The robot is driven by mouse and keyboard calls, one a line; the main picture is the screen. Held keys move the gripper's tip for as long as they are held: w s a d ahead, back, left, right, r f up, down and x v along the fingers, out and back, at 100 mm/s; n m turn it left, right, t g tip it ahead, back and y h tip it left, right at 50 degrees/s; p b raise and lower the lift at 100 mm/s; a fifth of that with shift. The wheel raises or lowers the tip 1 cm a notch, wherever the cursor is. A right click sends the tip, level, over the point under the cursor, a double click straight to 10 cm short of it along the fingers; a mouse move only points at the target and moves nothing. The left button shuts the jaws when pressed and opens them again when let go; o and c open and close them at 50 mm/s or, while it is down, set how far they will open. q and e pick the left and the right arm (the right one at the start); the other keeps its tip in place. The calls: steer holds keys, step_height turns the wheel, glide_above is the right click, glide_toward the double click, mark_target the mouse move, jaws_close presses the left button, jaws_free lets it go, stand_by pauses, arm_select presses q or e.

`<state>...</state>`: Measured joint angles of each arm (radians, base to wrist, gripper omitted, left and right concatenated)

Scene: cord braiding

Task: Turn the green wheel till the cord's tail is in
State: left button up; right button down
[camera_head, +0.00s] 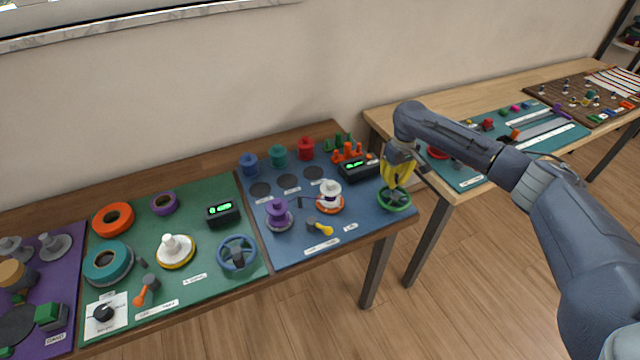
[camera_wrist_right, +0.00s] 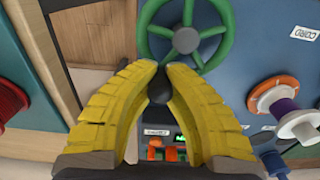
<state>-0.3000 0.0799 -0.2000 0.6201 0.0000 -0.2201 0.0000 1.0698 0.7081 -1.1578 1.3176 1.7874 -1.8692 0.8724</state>
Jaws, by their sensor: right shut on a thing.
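The green wheel (camera_head: 394,199) lies at the right end of the blue mat; in the right wrist view its rim and spokes (camera_wrist_right: 224,35) show above the fingertips. My right gripper (camera_head: 396,181) has yellow fingers. In the wrist view the fingers (camera_wrist_right: 163,70) close around a dark knob (camera_wrist_right: 160,88) at the wheel's near rim. A purple spool (camera_head: 279,213) and a white spool with an orange base (camera_head: 329,197) stand left of the wheel. A short dark line, perhaps the cord, shows between them; its tail cannot be made out. My left gripper is out of view.
A black counter with green digits (camera_head: 358,169) stands behind the wheel, near orange pegs (camera_head: 347,153). Blue, teal and red spools line the mat's back. A yellow-handled tool (camera_head: 321,228) lies in front. The table's right edge is close to the wheel, with a gap before another table.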

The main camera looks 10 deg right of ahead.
mark_target(407, 206)
steer(key=s+d, duration=0.2)
steer(key=s, duration=0.1)
steer(key=s+d, duration=0.1)
steer(key=s, duration=0.1)
steer(key=shift+d, duration=0.4)
steer(key=s+a, duration=0.1)
steer(key=s, duration=0.1)
steer(key=s+a, duration=0.1)
steer(key=shift+s+a, duration=0.2)
steer(key=shift+s, duration=0.2)
steer(key=shift+s+a, duration=0.3)
steer(key=shift+a, duration=0.4)
